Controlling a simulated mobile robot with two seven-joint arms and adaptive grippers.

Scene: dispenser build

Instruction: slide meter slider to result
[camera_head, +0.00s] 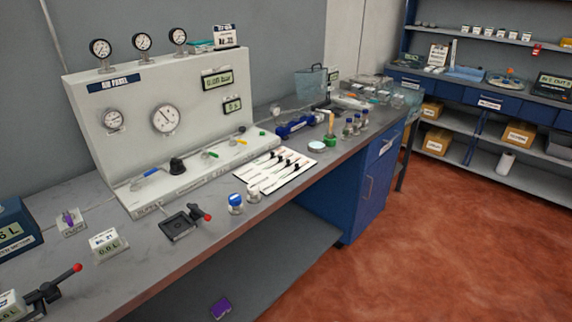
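No part labelled as a meter slider can be made out for certain. A dark blue meter box (14,228) with a lit display stands at the left edge, partly cut off. A small white display box (108,243) with a greenish readout stands in front of it. A black lever with a red knob (50,288) lies at the lower left, beside another display unit (12,305) cut off by the frame. A second black lever on a flat base (184,222), also with a red knob, sits near the bench front. Neither of my grippers is in view.
Blue shelving (490,100) stands at right. Red floor is clear.

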